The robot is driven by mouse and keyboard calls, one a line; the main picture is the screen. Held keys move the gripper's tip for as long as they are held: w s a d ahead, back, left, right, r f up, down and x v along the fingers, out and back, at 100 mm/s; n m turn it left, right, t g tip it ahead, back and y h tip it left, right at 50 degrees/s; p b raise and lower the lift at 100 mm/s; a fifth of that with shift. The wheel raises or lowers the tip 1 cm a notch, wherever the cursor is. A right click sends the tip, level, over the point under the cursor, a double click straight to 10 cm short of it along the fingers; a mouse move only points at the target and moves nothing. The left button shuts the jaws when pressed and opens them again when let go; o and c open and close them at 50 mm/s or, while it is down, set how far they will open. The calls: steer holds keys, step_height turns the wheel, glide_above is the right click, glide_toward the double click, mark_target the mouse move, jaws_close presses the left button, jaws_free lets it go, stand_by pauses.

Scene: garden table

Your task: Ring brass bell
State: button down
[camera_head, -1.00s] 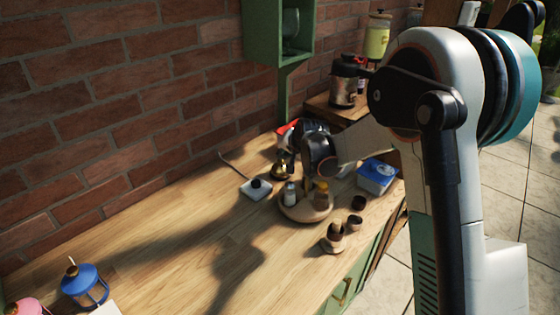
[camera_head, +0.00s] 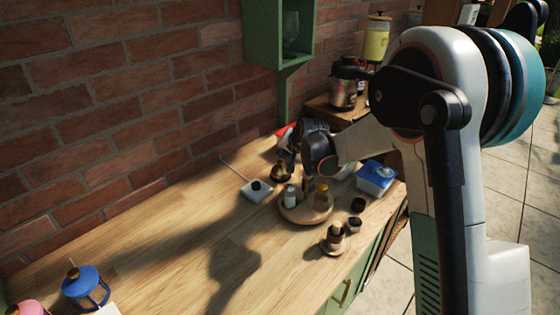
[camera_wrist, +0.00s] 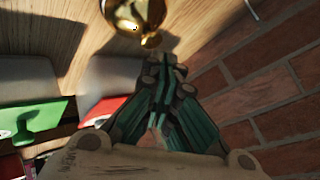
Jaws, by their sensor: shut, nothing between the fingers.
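The brass bell (camera_head: 281,171) stands upright on the wooden table near the brick wall, left of the round wooden tray. In the wrist view its shiny golden body (camera_wrist: 132,10) shows at the top edge, cut off, with a small knob (camera_wrist: 151,41) pointing toward my fingers. My gripper (camera_wrist: 165,68) is shut and empty, its green-and-black fingertips just short of the knob. I cannot tell whether they touch it. In the head view my gripper (camera_head: 291,152) is dark and partly hidden by my wrist, at the bell's upper right.
A round tray (camera_head: 294,215) with small bottles, a blue-lidded box (camera_head: 376,176) and several small cups stand to the right. A blue lantern (camera_head: 86,284) is front left; the table's middle is clear.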

mark_target(283, 161)
steer(key=shift+r+p, duration=1.85)
steer(key=shift+r, duration=1.15)
steer(key=s+d+r+n+h, duration=0.1)
steer(key=s+d+r, duration=0.25)
steer(key=s, duration=0.35)
steer(key=s+d+r+n, duration=0.1)
steer(key=s+d+r, duration=0.2)
steer(key=s+r, duration=0.35)
steer(key=s+d+r+h, duration=0.1)
steer(key=s+d+r, duration=0.2)
steer(key=s, duration=0.6)
steer(key=s+d+f+n, duration=0.1)
steer(key=s+d+f, duration=0.1)
steer(key=s, duration=0.9)
steer(key=s+d+f+n+g+h, duration=0.1)
steer(key=s+d, duration=0.3)
steer(key=s, duration=0.7)
steer(key=shift+s+f+n+g, duration=0.2)
steer(key=shift+f+n+g, duration=0.15)
steer(key=shift+f, duration=0.4)
